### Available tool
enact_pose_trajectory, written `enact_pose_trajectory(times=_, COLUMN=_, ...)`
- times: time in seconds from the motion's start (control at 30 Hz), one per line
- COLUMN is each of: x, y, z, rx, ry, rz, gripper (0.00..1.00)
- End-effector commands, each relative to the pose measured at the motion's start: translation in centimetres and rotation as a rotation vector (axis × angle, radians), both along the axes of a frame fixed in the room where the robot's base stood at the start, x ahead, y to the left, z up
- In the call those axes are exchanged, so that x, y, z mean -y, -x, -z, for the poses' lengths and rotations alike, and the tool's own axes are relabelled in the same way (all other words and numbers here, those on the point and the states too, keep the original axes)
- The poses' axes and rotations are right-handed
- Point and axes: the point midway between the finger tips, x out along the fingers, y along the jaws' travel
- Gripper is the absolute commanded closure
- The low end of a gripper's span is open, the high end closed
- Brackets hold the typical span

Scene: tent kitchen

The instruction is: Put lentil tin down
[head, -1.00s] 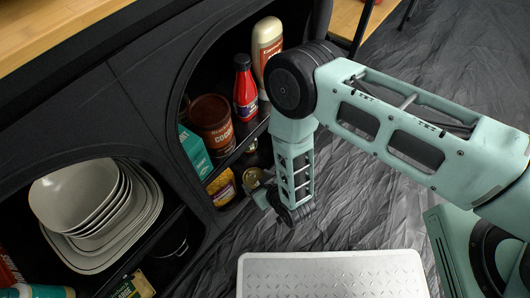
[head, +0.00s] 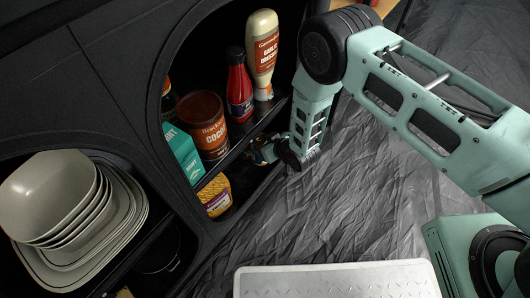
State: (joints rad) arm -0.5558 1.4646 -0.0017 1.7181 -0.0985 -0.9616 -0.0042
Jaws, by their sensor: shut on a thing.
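My gripper (head: 262,152) is at the opening of the black shelf unit, at about the level of its middle shelf board (head: 240,142). It is small and dark in the head view and points left into the unit. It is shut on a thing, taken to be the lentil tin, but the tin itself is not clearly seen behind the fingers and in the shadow. I cannot tell whether the tin touches a shelf.
On the upper shelf stand a cocoa tin (head: 207,125), a red bottle (head: 239,85), a garlic sauce bottle (head: 262,55) and a teal carton (head: 183,152). A yellow-labelled jar (head: 215,195) is below. Stacked plates (head: 125,215) and bowls (head: 45,195) are at left. A metal-topped box (head: 335,280) stands in front.

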Motion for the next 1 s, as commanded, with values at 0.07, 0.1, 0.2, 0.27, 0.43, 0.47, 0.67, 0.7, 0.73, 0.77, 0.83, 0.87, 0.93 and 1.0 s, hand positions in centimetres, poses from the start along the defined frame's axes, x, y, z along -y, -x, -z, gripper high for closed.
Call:
enact_pose_trajectory(times=0.07, x=-0.1, y=0.0, z=0.5, rx=0.002, ry=-0.001, rz=0.0, gripper=0.9)
enact_pose_trajectory(times=0.1, x=-0.1, y=0.0, z=1.0, rx=0.002, ry=-0.001, rz=0.0, gripper=0.9)
enact_pose_trajectory(times=0.2, x=-0.1, y=0.0, z=2.7, rx=0.002, ry=-0.001, rz=0.0, gripper=0.9)
enact_pose_trajectory(times=0.27, x=0.0, y=0.0, z=3.8, rx=0.001, ry=-0.001, rz=0.0, gripper=0.9)
enact_pose_trajectory(times=0.43, x=0.0, y=-0.4, z=5.1, rx=0.004, ry=-0.002, rz=-0.001, gripper=0.9)
enact_pose_trajectory(times=0.47, x=0.0, y=-0.4, z=5.0, rx=0.004, ry=-0.002, rz=-0.001, gripper=0.9)
enact_pose_trajectory(times=0.67, x=0.0, y=-0.4, z=4.8, rx=0.002, ry=-0.002, rz=0.0, gripper=0.9)
enact_pose_trajectory(times=0.7, x=0.0, y=-0.4, z=4.8, rx=0.002, ry=-0.002, rz=0.0, gripper=0.9)
enact_pose_trajectory(times=0.73, x=0.0, y=-0.4, z=4.9, rx=0.002, ry=-0.002, rz=0.0, gripper=0.9)
enact_pose_trajectory(times=0.77, x=0.0, y=-0.4, z=5.0, rx=0.002, ry=-0.002, rz=0.0, gripper=0.9)
enact_pose_trajectory(times=0.83, x=0.1, y=-0.3, z=5.1, rx=0.0, ry=0.0, rz=0.0, gripper=0.25)
enact_pose_trajectory(times=0.87, x=0.0, y=-0.3, z=5.1, rx=0.0, ry=0.0, rz=0.0, gripper=0.17)
enact_pose_trajectory(times=0.93, x=0.1, y=-0.3, z=5.1, rx=0.0, ry=0.0, rz=0.0, gripper=0.11)
enact_pose_trajectory(times=1.0, x=0.1, y=-0.3, z=5.1, rx=0.0, ry=0.0, rz=0.0, gripper=0.11)
